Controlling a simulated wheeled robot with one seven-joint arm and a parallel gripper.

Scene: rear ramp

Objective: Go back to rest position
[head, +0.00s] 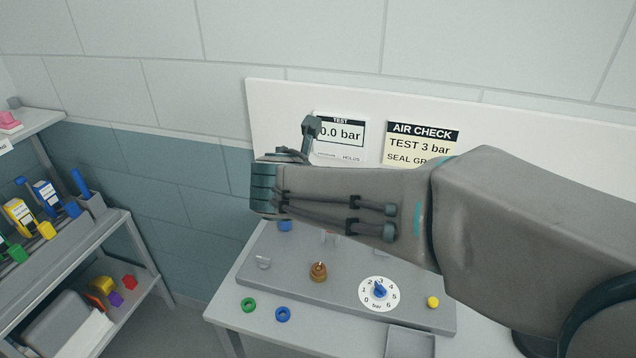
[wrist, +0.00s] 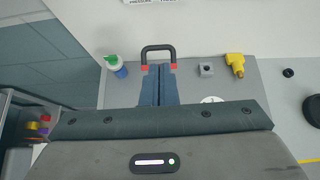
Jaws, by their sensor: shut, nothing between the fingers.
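My gripper (wrist: 159,72) shows in the wrist view with its two blue-grey fingers together and nothing between them. A dark handle with red ends (wrist: 158,48) shows just beyond the fingertips; I cannot tell whether they touch it. In the head view my arm reaches in from the right across the bench (head: 230,312), with its wrist end left of centre.
The bench plate carries a brass fitting (head: 318,272), a numbered dial (head: 380,292) and a yellow knob (head: 432,302). Green (head: 249,305) and blue (head: 283,314) rings lie in front. A test display (head: 340,133) and an air check sign (head: 421,142) are behind. Shelving (head: 75,258) stands left.

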